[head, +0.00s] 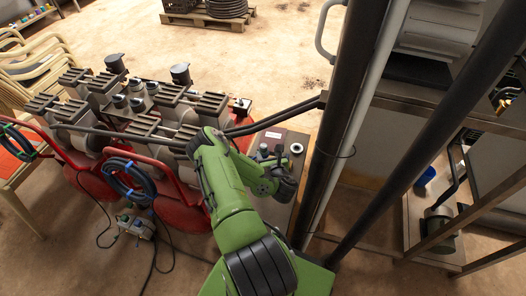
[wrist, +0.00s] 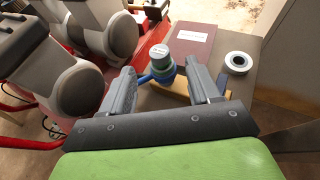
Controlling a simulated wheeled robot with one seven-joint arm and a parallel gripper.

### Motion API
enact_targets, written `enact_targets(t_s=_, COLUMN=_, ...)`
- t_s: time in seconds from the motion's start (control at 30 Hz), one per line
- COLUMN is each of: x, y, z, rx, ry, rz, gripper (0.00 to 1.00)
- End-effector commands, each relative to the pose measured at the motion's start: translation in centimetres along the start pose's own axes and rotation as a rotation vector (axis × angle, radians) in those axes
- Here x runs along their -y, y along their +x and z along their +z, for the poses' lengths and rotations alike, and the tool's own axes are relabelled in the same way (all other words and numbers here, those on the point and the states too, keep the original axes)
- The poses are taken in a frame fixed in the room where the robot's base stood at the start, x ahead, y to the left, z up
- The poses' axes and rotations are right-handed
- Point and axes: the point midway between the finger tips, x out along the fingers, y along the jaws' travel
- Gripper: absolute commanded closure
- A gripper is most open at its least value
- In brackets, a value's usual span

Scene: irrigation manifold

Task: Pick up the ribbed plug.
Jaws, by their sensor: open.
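A teal-grey capped cylinder (wrist: 161,58) with a pale round top and a blue collar stands upright on the brown table in the wrist view. It may be the ribbed plug, but I cannot make out ribs. My gripper (wrist: 162,74) is open, with one finger on each side of the cylinder in the picture. I cannot tell whether the fingers are level with it or above it, and no contact is visible. In the head view my gripper (head: 284,182) hangs over the small table, and my arm covers part of what lies there.
A brown box or book (wrist: 194,38) with a white label lies behind the cylinder. A white ring-shaped roll (wrist: 238,63) lies to the right. A tan wooden piece (wrist: 178,90) is partly hidden by the right finger. Large grey-and-brown machinery (wrist: 82,88) crowds the left. A dark post (head: 350,110) stands right.

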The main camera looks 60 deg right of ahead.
Motion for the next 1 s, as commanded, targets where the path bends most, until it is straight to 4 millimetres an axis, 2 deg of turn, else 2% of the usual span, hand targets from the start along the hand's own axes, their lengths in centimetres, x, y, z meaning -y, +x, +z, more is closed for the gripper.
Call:
enact_targets(t_s=0.4, x=-0.2, y=6.7, z=0.1, rx=0.0, ry=0.0, rz=0.002, gripper=0.39)
enact_targets(t_s=0.5, x=-0.1, y=7.5, z=0.1, rx=-0.001, ry=0.001, rz=0.0, gripper=0.39)
enact_targets(t_s=0.7, x=-0.1, y=7.6, z=0.1, rx=-0.001, ry=0.002, rz=-0.001, gripper=0.4)
enact_targets(t_s=1.0, x=-0.1, y=7.5, z=0.1, rx=-0.001, ry=0.002, rz=-0.001, gripper=0.86)
